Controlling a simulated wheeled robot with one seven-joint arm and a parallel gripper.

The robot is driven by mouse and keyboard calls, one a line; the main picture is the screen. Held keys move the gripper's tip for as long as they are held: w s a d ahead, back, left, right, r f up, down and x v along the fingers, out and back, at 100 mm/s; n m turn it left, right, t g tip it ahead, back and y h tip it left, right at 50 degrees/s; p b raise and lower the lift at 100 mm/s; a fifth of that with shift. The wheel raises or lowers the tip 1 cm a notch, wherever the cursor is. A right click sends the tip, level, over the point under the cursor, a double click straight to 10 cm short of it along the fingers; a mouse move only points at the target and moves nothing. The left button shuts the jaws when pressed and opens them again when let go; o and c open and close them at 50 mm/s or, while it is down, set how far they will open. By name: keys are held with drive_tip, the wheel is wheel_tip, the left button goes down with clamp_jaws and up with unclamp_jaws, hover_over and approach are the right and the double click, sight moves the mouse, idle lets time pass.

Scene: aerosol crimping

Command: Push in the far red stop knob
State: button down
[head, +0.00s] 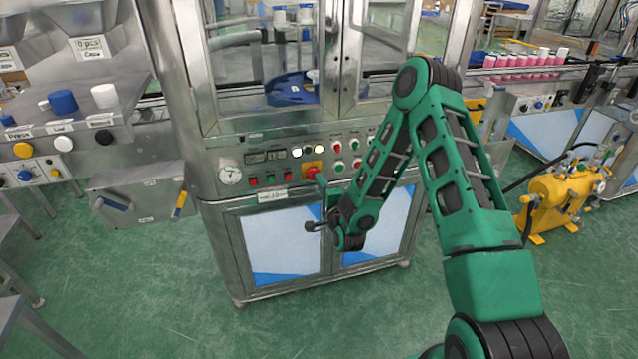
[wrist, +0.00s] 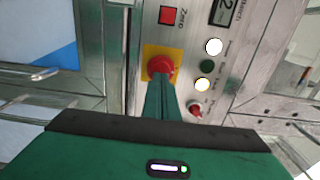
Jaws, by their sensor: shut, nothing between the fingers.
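A red stop knob on a yellow plate (head: 313,170) sits on the steel control panel of the middle machine. In the wrist view the round red knob (wrist: 160,66) shows at the upper middle on its yellow square. My gripper (head: 321,181) is directly in front of this panel. In the wrist view its narrow green fingers (wrist: 161,84) are shut, empty, and point at the knob. The fingertips overlap the knob's lower edge in the picture; I cannot tell whether they touch it.
Beside the knob are a white lamp (wrist: 214,46), a dark green button (wrist: 208,66), a yellowish lamp (wrist: 202,84) and a smaller red switch (wrist: 195,110). A square red button (wrist: 168,15) lies above it. A gauge (head: 230,172) is at the panel's left. Green floor in front is clear.

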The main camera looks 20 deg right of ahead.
drive_tip(key=shift+w, duration=0.25)
drive_tip(key=shift+w+r, duration=0.45)
drive_tip(key=shift+w, duration=0.35)
drive_tip(key=s+f, duration=0.1)
drive_tip(key=s, duration=1.4)
drive_tip(key=shift+w, duration=0.15)
